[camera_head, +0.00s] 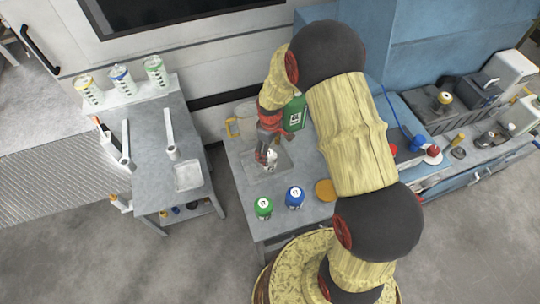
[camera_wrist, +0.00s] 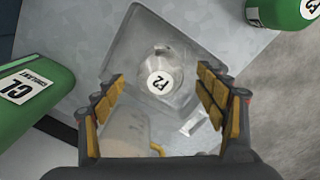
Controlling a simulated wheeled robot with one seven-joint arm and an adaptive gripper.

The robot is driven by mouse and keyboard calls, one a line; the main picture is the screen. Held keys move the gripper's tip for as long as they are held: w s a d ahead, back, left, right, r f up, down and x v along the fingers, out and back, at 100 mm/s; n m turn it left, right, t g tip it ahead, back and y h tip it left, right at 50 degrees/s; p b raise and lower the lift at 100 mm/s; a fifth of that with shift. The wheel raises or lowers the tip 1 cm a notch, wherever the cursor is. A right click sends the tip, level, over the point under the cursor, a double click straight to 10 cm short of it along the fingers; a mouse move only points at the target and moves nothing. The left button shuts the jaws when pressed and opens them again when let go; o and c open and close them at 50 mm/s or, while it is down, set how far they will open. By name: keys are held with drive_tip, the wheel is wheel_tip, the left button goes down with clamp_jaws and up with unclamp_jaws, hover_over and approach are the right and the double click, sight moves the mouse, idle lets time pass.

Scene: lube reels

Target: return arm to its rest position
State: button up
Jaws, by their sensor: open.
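My gripper (camera_wrist: 162,82) is open, its padded fingers spread apart with nothing between the pads. In the head view my gripper (camera_head: 266,155) hangs over the small grey table in the middle, above a clear shallow tray (camera_head: 284,163). In the wrist view the tray (camera_wrist: 128,50) holds a pale bottle or can with a round white label (camera_wrist: 159,82), seen from above and framed by the fingers. I cannot tell the exact height of the fingers above it. My arm arches over the right part of this table and hides some of it.
A green container (camera_head: 295,112) stands close to my gripper; it shows in the wrist view (camera_wrist: 30,95). A green can (camera_head: 263,207), a blue can (camera_head: 294,197), an orange disc (camera_head: 325,190) and a yellow-handled jug (camera_head: 240,124) are nearby. A side table (camera_head: 160,140) stands left.

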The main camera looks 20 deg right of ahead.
wheel_tip(320, 180, up, 7)
drive_tip(key=shift+r, duration=0.15)
idle(0.4)
